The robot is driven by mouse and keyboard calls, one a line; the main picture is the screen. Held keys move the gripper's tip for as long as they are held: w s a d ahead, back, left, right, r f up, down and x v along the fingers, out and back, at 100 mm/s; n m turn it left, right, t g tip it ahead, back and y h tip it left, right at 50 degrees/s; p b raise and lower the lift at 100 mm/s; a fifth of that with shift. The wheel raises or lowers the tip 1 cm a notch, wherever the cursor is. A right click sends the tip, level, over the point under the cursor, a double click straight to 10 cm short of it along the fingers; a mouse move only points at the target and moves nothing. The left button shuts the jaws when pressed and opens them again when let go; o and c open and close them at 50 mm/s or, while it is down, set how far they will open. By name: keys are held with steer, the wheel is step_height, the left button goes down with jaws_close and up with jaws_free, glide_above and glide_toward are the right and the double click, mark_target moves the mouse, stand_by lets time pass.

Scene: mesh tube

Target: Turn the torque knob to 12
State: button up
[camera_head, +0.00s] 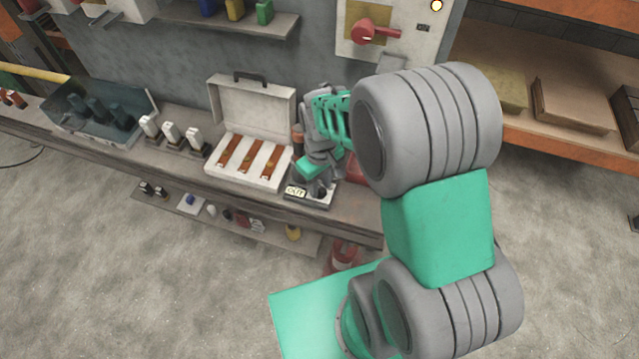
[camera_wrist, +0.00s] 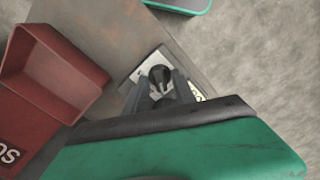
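The torque knob (camera_wrist: 159,75) is a dark round knob on a pale plate in the wrist view. Its pointer and scale marks are too small to read. My gripper (camera_wrist: 163,88) reaches toward it, with its two dark fingers apart and the knob showing between their tips. I cannot tell whether the fingers touch it. In the head view my gripper (camera_head: 318,180) is over a small dark device (camera_head: 312,197) at the bench's front edge, and it hides most of the knob. A pale display (camera_head: 296,190) on the device has dark characters that I cannot read surely.
A red bin (camera_wrist: 50,75) stands beside the device in the wrist view. An open white case (camera_head: 235,178) with brown strips is left of my gripper on the bench (camera_head: 350,222). A wall panel with a red handle (camera_head: 372,32) is behind my arm.

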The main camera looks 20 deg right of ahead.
jaws_close()
steer(key=shift+m, duration=0.4)
steer(key=m, duration=0.2)
steer(key=shift+m, duration=0.4)
steer(key=m, duration=0.4)
steer(key=shift+w+b, duration=0.1)
steer(key=shift+b, duration=0.2)
steer(key=shift+r, duration=0.1)
steer(key=shift+o, duration=0.8)
jaws_free()
